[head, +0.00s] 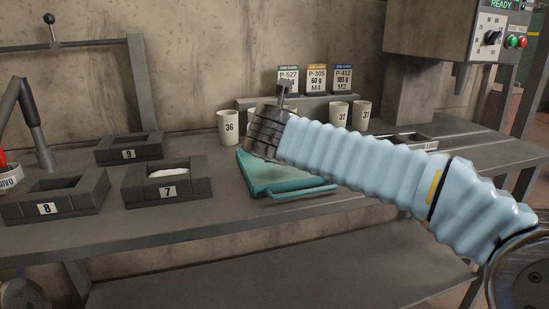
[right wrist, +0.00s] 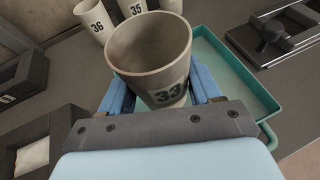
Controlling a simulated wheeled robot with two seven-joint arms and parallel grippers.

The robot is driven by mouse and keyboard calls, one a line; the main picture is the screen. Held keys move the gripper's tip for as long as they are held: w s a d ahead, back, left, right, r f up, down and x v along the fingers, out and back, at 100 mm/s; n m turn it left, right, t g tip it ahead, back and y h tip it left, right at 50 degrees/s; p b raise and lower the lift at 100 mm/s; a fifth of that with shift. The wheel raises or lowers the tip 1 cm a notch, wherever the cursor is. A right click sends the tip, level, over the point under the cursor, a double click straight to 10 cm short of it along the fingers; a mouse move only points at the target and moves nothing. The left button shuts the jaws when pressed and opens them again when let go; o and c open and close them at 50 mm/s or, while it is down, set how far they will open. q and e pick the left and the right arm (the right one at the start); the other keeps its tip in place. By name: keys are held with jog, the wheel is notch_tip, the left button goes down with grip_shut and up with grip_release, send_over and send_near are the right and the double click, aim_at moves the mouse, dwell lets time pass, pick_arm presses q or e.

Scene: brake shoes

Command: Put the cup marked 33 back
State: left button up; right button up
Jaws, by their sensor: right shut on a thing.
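The cup marked 33 (right wrist: 150,55) is pale, round and open at the top, and it looks empty. My right gripper (right wrist: 163,92) is shut on it, with one blue finger on each side. In the head view my right wrist and gripper (head: 283,95) hide this cup. The cup is over or beside the teal tray (right wrist: 270,104); its height is unclear. The tray also shows in the head view (head: 262,170). Cup 36 (head: 229,127) stands left of my gripper, cups 32 (head: 340,117) and 31 (head: 362,116) right of it. Cup 35 (right wrist: 131,7) stands beside cup 36 in the wrist view.
Dark open boxes marked 9 (head: 106,153), 8 (head: 25,209) and 7 (head: 140,194) stand on the left; box 7 holds something white. Label cards (head: 315,80) stand behind the cups. A dark slotted fixture (right wrist: 283,35) lies right of the tray. The front bench strip is clear.

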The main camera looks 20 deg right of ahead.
jog(key=shift+w+d+f+b, duration=0.1)
jog(key=shift+w+f+b, duration=0.1)
jog(key=shift+f, duration=0.55)
jog(key=shift+w+d+f+b, duration=0.1)
jog(key=shift+w+f+b, duration=0.1)
jog(key=shift+f, duration=0.55)
jog(key=shift+w+f+b, duration=0.1)
jog(key=shift+w+f, duration=0.1)
jog(key=shift+f, duration=0.55)
jog(key=shift+f, duration=0.2)
jog(key=o, duration=1.1)
jog(key=shift+o, duration=0.2)
jog(key=shift+s+a+r, duration=0.1)
jog(key=shift+s+r, duration=0.15)
jog(key=shift+r, duration=0.1)
jog(key=v, duration=1.1)
jog(key=shift+s+r, duration=0.15)
